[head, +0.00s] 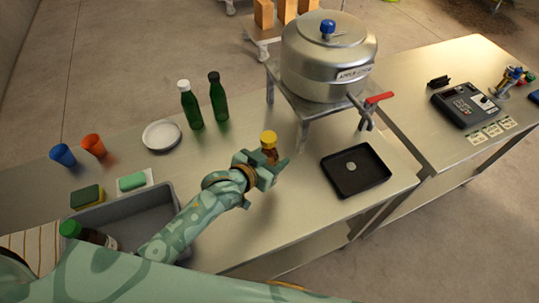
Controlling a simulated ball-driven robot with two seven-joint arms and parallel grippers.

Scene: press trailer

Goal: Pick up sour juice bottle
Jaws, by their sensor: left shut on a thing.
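My left gripper (270,168) is over the middle of the steel table. It is shut on a small brown bottle with a yellow cap (268,141), which stands upright in the picture. The gripper hides the lower part of this bottle, and I cannot read a label or tell whether its base touches the table. Two green bottles stand to the left, one with a white cap (190,106) and one with a black cap (217,101). A dark bottle with a green cap (88,235) leans in the grey bin. My right gripper is not in view.
A steel pot (328,60) with a red-handled tap (378,98) stands on a raised stand. A black tray (356,171) lies to the right. A white plate (161,135), blue cup (62,155), orange cup (94,145) and grey bin (150,200) are left.

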